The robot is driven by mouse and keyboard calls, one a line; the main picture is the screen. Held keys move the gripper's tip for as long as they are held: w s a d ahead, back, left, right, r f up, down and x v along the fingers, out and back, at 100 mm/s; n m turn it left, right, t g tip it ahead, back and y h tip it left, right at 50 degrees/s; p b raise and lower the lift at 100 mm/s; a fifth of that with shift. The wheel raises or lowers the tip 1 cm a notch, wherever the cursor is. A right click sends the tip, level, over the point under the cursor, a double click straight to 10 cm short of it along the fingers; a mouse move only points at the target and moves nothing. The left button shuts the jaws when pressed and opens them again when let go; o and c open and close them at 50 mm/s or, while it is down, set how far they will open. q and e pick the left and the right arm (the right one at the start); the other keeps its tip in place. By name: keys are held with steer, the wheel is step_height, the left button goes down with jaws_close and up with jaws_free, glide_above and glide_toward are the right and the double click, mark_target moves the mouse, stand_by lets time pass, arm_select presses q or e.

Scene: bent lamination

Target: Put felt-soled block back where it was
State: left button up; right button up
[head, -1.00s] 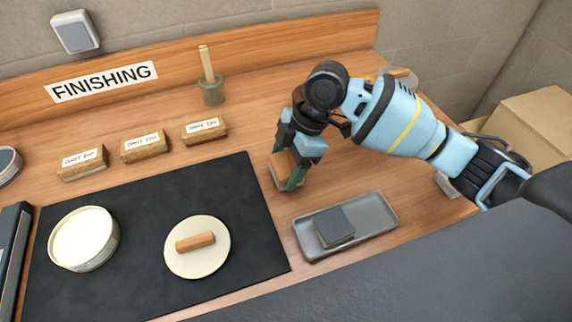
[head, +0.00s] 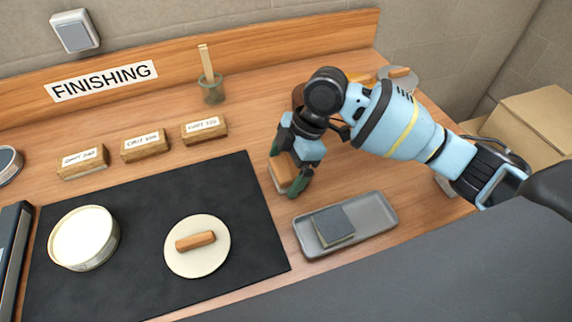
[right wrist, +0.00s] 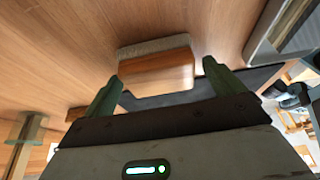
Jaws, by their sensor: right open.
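The felt-soled block (head: 281,171), wooden with a grey felt layer, sits on the bench just right of the black mat. My right gripper (head: 287,174) is over it, open, one finger on each side. In the right wrist view the block (right wrist: 157,68) shows between the spread fingertips (right wrist: 160,84), with gaps on both sides and its grey felt face away from the palm. Part of the block is hidden by the gripper in the head view. My left gripper is not in view.
A grey tray (head: 376,215) holding a dark grey pad (head: 333,226) lies close in front. The black mat (head: 150,200) bears a round tub (head: 84,238) and a cream disc (head: 183,261) with a wooden piece. Three labelled blocks (head: 145,146) and a brush jar (head: 212,90) stand behind.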

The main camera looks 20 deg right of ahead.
steer(key=v, duration=1.2)
steer(key=shift+p, duration=0.3)
steer(key=shift+a, duration=0.1)
